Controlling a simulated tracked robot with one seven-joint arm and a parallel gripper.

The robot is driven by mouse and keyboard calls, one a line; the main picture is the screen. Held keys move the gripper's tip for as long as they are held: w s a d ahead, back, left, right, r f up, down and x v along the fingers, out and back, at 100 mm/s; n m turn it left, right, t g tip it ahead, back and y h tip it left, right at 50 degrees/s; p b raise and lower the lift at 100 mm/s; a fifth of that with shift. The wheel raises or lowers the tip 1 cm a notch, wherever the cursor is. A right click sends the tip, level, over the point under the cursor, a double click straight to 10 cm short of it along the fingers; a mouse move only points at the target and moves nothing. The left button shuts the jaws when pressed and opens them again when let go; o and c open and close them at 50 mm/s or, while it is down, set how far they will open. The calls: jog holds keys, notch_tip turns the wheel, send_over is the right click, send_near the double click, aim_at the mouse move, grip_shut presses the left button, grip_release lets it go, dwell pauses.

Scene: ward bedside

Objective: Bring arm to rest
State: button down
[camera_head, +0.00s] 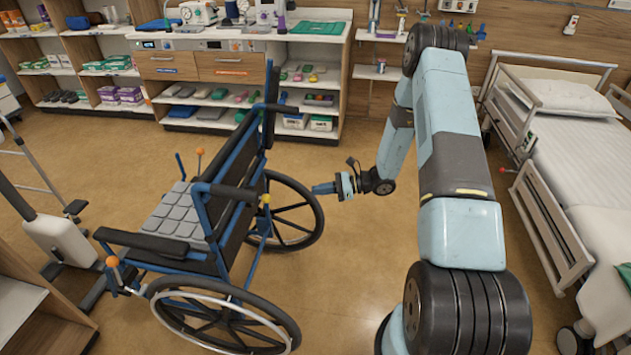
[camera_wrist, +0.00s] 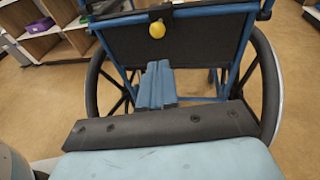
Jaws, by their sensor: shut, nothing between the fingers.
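My arm reaches out from the bottom right of the head view and bends down in the middle. My gripper (camera_head: 318,189) points left toward the wheelchair (camera_head: 230,215), at about the height of its right wheel. In the head view a short gap of floor seems to show between the fingertips and the wheel. In the wrist view my gripper (camera_wrist: 157,68) has its blue fingers together with nothing held. The wheelchair's dark backrest (camera_wrist: 180,42) and both wheels fill the picture behind it. A yellow knob (camera_wrist: 157,30) shows just above the fingertips.
A bed (camera_head: 570,130) with side rails stands on the right. Counter and shelves (camera_head: 215,68) line the back wall. A white wheeled stand (camera_head: 60,240) is at the left. Open floor (camera_head: 340,270) lies between the wheelchair and my arm.

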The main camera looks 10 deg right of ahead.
jog(key=shift+r, duration=0.1)
jog(key=s+r+n+g+h, duration=0.2)
jog(key=s+r+n+h, duration=0.3)
jog(key=r, duration=0.9)
jog(key=s+r+n+g+h, duration=0.2)
jog(key=s+r+n, duration=0.5)
jog(key=r, duration=0.7)
jog(key=s+d+r+n+t+h, duration=0.3)
jog(key=s+r, duration=0.5)
jog(key=s, duration=0.3)
jog(key=s+d+r+n+t+h, duration=0.4)
jog(key=s+r, duration=0.4)
jog(key=s, duration=0.2)
jog(key=shift+s+d+n+h, duration=0.35)
jog(key=shift+d+h, duration=0.45)
jog(key=shift+d, duration=0.15)
